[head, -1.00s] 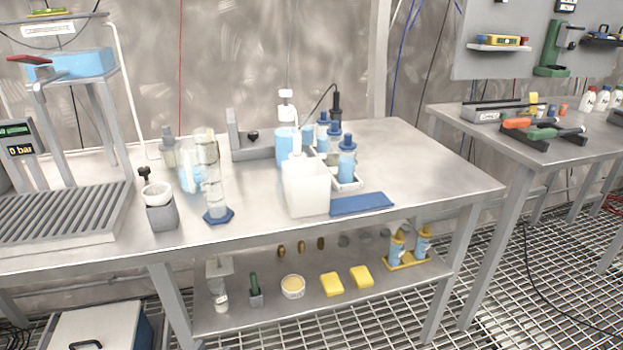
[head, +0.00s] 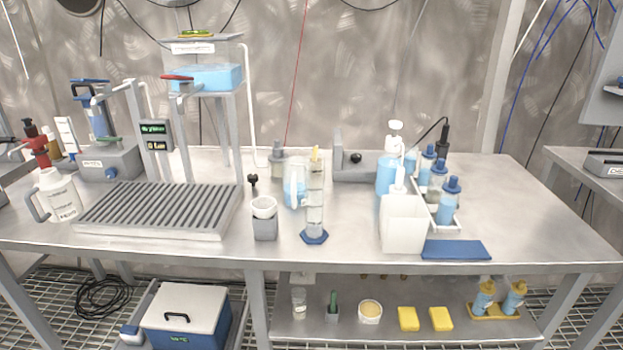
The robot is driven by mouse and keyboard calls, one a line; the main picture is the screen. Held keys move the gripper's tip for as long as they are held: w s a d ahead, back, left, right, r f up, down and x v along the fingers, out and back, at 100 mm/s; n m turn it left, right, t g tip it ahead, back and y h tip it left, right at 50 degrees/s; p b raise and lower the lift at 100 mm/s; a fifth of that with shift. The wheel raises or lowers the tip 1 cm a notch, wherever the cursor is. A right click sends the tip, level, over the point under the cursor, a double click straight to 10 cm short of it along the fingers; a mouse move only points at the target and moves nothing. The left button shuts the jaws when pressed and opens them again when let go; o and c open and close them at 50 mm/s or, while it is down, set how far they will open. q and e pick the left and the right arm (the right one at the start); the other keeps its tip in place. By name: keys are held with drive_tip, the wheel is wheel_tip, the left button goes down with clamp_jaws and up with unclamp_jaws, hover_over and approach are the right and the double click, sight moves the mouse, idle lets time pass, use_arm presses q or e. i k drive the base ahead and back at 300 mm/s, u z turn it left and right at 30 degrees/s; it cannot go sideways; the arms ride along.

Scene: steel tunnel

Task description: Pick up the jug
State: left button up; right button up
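A white jug (head: 60,196) with a grey handle on its left side and dark printing on its front stands upright at the left of the steel table (head: 345,247). It is left of the slatted drain rack (head: 155,207). A clear vessel with blue liquid (head: 294,186) stands mid-table, partly hidden by a tall clear cylinder (head: 315,200) on a blue foot. Neither of my grippers is in view.
A cooler box (head: 187,320) sits below.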

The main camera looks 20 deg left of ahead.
sight(293, 177)
drive_tip(key=z, duration=0.1)
drive_tip(key=k, duration=0.3)
drive_tip(key=u, duration=0.35)
drive_tip(key=i, duration=1.05)
drive_tip(key=u, duration=1.25)
